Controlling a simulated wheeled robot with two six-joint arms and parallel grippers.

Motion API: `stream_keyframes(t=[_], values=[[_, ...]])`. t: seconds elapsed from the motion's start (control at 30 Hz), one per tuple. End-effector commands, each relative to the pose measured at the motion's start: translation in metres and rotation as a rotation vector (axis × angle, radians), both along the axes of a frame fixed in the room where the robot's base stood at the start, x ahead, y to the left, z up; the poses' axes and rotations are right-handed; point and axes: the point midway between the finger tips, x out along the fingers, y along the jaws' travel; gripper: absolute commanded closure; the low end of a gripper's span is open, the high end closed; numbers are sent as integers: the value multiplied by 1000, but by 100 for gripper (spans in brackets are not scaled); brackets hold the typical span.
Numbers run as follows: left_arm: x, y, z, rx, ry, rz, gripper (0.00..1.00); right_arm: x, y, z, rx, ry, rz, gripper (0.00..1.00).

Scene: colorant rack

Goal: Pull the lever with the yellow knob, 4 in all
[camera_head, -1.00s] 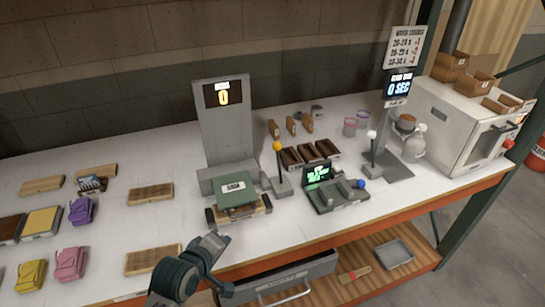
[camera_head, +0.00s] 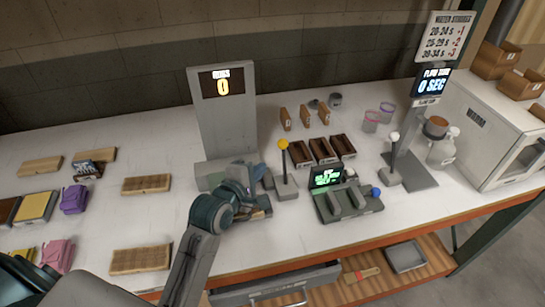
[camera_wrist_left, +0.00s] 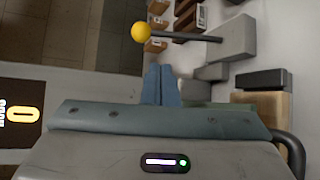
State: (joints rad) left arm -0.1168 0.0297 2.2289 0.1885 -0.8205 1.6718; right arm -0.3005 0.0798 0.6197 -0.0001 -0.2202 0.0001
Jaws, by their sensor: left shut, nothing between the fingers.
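The lever with the yellow knob (camera_head: 283,144) stands upright on a small grey base on the table, just right of the tall grey machine (camera_head: 222,110), whose display reads 0. In the left wrist view the yellow knob (camera_wrist_left: 141,32) is on a dark rod, ahead of my fingertips. My left gripper (camera_head: 258,170) is to the left of the lever, in front of the machine. Its blue fingers (camera_wrist_left: 161,84) are closed together and empty, apart from the knob. My arm hides most of the green item on the machine's platform. My right gripper is not in view.
Right of the lever are dark brown trays (camera_head: 323,151) and a small device with a green screen (camera_head: 328,178) and blue knob. Farther right stands a white-knobbed lever (camera_head: 394,138). Wooden boards (camera_head: 147,184) and purple bags lie left. An open drawer (camera_head: 275,286) is below the front edge.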

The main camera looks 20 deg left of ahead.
Motion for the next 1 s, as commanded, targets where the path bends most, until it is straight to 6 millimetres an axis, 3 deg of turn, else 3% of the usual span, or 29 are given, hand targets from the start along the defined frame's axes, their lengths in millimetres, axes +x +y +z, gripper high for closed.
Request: stream_keyframes(t=[0.6,1.0], values=[[85,-12,-22,0,1,-1,100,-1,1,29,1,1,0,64],[93,-13,-26,0,0,0,100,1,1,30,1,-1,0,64]])
